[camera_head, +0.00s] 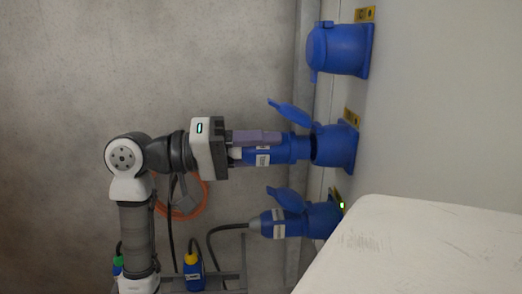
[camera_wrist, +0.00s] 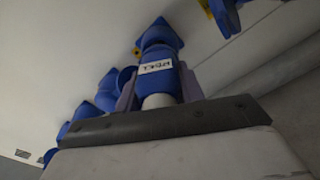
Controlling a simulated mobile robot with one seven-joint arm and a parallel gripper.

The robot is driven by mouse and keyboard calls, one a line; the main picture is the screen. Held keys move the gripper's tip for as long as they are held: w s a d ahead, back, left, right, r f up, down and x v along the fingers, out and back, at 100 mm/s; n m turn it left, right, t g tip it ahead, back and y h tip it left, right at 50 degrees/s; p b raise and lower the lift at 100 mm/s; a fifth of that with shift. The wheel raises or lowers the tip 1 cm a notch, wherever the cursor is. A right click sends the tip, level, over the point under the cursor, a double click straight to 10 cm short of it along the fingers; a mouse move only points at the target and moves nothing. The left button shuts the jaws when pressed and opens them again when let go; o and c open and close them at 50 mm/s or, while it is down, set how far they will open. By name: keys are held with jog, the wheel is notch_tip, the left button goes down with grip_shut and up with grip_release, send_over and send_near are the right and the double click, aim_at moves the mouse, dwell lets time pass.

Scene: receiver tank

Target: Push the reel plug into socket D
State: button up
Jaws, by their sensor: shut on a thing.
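My gripper (camera_head: 262,142) is shut on the reel plug (camera_head: 288,149), a blue cylinder with a white label. In the wrist view, the plug (camera_wrist: 160,52) sits between the two grey-purple fingers, its label toward the camera. The plug points right at the middle blue socket (camera_head: 338,147), whose lid (camera_head: 290,112) is swung open. Its front end is at the socket's mouth; I cannot tell whether it has entered. The yellow tag (camera_head: 352,117) beside this socket is too small to read, so I cannot confirm it is D.
A closed blue socket (camera_head: 340,48) is above in the head view. Below, another blue plug (camera_head: 272,223) with a black cable is in the lower socket (camera_head: 322,220), by a green light. An orange cable coil (camera_head: 190,214) hangs behind my arm. A pale surface (camera_head: 420,250) fills the lower right.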

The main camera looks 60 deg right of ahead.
aim_at(281, 148)
jog(key=shift+b+x, duration=0.65)
jog(key=shift+x, duration=0.85)
jog(key=o, duration=1.1)
jog(key=shift+s, duration=0.1)
jog(key=shift+o, duration=0.2)
jog(key=p+v, duration=0.1)
jog(key=v, duration=1.1)
jog(key=shift+p, duration=0.3)
